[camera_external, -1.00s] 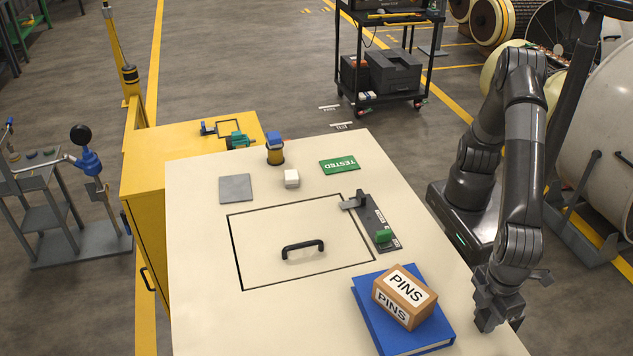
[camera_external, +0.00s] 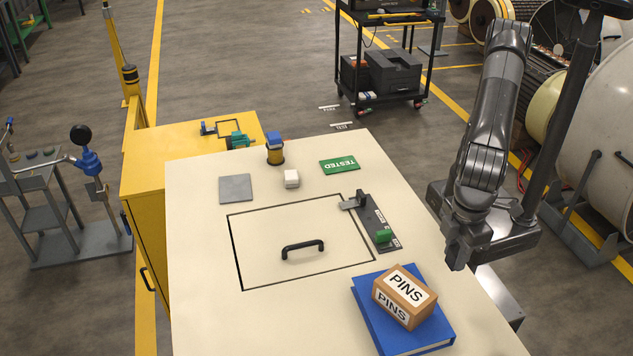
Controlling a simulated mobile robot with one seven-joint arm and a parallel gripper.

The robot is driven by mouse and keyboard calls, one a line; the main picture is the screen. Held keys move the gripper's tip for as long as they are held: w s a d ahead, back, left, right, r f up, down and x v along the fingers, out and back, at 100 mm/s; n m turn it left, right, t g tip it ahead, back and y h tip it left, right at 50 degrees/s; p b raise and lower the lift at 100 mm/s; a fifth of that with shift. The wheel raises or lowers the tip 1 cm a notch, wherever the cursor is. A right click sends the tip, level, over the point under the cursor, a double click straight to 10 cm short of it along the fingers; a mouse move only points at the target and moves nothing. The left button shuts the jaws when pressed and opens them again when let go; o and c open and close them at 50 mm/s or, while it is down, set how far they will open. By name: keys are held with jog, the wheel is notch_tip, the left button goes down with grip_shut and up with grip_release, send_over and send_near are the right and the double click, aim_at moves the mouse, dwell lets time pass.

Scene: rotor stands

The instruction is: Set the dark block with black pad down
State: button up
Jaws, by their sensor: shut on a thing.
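My gripper (camera_external: 460,243) is at the right edge of the cream bench top (camera_external: 200,300), pointing down, to the upper right of the blue book. It is shut on a dark thing, which I take to be the dark block. The block blends with my dark gripper, and its black pad cannot be made out. I cannot tell the height of the gripper above the bench.
A PINS box (camera_external: 405,297) sits on a blue book (camera_external: 437,333) at the front right.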

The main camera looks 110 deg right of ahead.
jog(key=shift+w+d+r, duration=0.15)
jog(key=shift+d+r, duration=0.1)
jog(key=shift+d, duration=0.25)
jog(key=s+d, duration=0.3)
jog(key=d, duration=2.5)
jog(key=a+f, duration=0.2)
jog(key=a, duration=0.1)
jog(key=a+f, duration=0.2)
jog(key=a, duration=0.2)
jog(key=a+f, duration=0.2)
jog(key=a, duration=0.1)
jog(key=shift+w+a+f, duration=0.2)
jog(key=shift+a+f, duration=0.2)
jog(key=shift+f, duration=1.95)
jog(key=shift+f, duration=0.1)
jog(key=o, duration=1)
jog(key=shift+c, duration=0.2)
